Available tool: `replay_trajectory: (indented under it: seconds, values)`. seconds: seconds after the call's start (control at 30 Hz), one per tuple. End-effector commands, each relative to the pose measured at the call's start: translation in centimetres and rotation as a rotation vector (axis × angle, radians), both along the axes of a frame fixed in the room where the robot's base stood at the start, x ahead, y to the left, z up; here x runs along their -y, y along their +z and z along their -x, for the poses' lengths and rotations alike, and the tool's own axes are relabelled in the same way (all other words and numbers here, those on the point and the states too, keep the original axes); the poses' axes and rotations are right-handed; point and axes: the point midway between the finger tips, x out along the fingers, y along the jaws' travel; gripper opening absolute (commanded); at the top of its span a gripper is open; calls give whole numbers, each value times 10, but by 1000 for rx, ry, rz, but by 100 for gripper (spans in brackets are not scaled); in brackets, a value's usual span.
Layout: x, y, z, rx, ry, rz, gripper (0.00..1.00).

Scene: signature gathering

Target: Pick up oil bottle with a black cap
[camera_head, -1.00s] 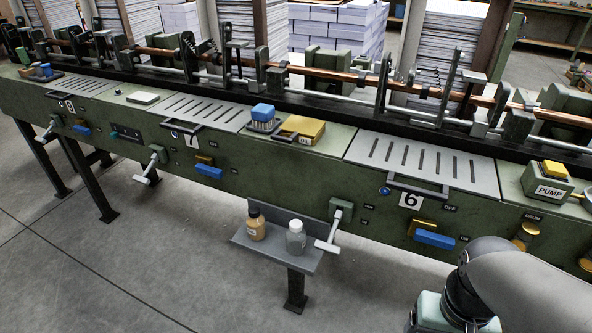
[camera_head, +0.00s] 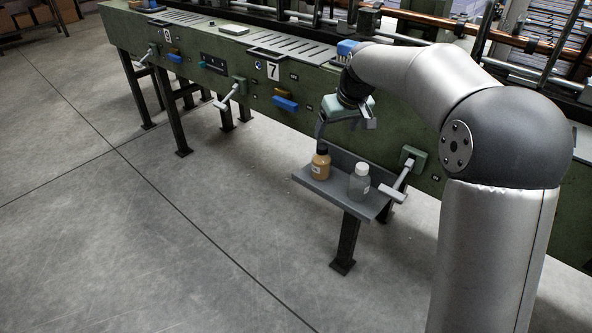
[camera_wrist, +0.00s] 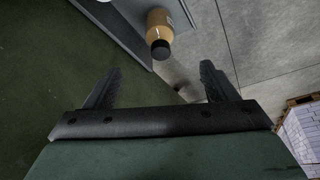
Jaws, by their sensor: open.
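The oil bottle with a black cap (camera_head: 321,165) holds amber liquid and stands upright at the left end of a small grey shelf (camera_head: 342,184). The bottle also shows in the wrist view (camera_wrist: 163,28), at the top, its black cap towards the camera. My gripper (camera_head: 321,128) is above the bottle in the head view. In the wrist view my gripper's two dark fingers (camera_wrist: 160,85) are spread apart with nothing between them. The bottle lies beyond the fingertips, apart from them.
A crank handle (camera_head: 401,180) juts from the green machine (camera_head: 300,97) just right of the shelf. The concrete floor to the left is open.

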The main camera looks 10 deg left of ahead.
Motion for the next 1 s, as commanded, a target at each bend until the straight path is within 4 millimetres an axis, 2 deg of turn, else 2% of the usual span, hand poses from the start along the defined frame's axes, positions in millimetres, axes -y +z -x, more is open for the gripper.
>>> replay_trajectory:
  seconds: [0.17, 0.53, 0.67, 0.87, 1.0]
  values:
    - [-7, -23, -10, 2, 6, -2, 79]
    - [-23, -96, -35, 2, 4, -2, 79]
    - [-26, -108, -40, 4, 3, -2, 79]
    - [-27, -116, -43, 5, 3, -3, 79]
    - [-29, -134, -47, 2, 4, -2, 79]
